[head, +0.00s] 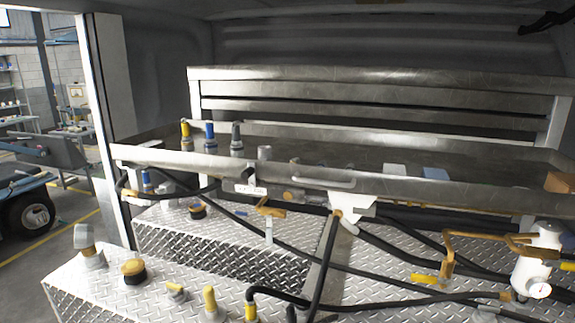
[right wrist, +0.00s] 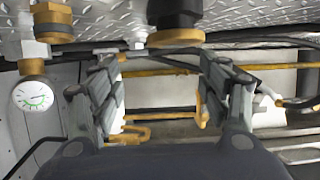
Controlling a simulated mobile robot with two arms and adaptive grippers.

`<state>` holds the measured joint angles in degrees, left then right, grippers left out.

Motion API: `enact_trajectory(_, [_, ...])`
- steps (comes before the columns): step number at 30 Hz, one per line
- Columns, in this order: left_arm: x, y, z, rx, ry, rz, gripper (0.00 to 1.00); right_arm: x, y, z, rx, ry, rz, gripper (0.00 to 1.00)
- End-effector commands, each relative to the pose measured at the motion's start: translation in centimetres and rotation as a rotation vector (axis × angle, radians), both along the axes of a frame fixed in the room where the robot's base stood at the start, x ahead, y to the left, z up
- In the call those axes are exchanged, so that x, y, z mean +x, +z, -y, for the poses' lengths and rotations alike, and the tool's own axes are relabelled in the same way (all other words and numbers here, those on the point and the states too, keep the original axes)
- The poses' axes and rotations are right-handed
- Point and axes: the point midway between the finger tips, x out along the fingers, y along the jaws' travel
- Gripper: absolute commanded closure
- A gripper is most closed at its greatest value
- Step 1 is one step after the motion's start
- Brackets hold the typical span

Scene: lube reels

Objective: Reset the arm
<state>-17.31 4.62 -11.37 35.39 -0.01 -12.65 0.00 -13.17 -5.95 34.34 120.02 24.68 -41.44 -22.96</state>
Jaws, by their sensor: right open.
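My right gripper (right wrist: 160,68) shows in the right wrist view with its two dark padded fingers spread wide apart. Nothing is held between them. Beyond the gap are a yellow-brown bar, grey surfaces and a black fitting with a brass-coloured collar (right wrist: 175,22) near the top. A round white gauge (right wrist: 33,92) with a brass fitting above it is left of the fingers. In the head view I cannot make out either gripper. My left gripper is in neither view.
In the head view, a metal shelf tray (head: 380,184) spans the bay above diamond-plate boxes (head: 210,240). Black hoses (head: 325,262), a yellow-handled valve (head: 425,279) and a white fitting with a gauge (head: 540,290) crowd the front. Open floor (head: 75,235) shows at left.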

Motion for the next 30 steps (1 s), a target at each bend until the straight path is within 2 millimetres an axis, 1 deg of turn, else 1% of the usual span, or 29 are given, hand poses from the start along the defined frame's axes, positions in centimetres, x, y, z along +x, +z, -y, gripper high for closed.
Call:
enact_trajectory(1, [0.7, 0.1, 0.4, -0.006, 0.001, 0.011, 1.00, 0.0, -0.2, -0.9, 0.001, 0.023, -0.020, 0.30])
enact_trajectory(3, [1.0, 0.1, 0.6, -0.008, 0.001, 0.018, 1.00, 0.0, -0.5, -2.0, 0.003, 0.049, -0.047, 0.30])
enact_trajectory(8, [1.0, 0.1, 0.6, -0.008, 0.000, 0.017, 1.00, -0.5, -1.6, -4.9, 0.012, 0.117, -0.125, 0.30])
enact_trajectory(11, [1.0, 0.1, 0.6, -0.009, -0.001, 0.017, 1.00, -1.2, -2.4, -7.2, 0.019, 0.167, -0.189, 0.30])
enact_trajectory(14, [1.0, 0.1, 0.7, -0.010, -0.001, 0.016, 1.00, -2.3, -3.4, -9.9, 0.025, 0.222, -0.268, 0.30])
enact_trajectory(17, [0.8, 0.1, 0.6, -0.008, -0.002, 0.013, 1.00, -4.0, -4.5, -12.5, 0.030, 0.273, -0.354, 0.30])
enact_trajectory(20, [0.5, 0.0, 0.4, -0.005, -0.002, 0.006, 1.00, -6.1, -5.5, -15.2, 0.033, 0.322, -0.449, 0.30])
enact_trajectory(24, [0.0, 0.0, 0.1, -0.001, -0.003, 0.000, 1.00, -9.8, -6.8, -18.5, 0.037, 0.378, -0.587, 0.30])
enact_trajectory(26, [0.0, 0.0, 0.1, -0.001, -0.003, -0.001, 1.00, -11.6, -7.2, -19.7, 0.037, 0.396, -0.644, 0.30])
enact_trajectory(30, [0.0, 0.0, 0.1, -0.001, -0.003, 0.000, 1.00, -15.7, -7.8, -22.0, 0.036, 0.428, -0.770, 0.30])
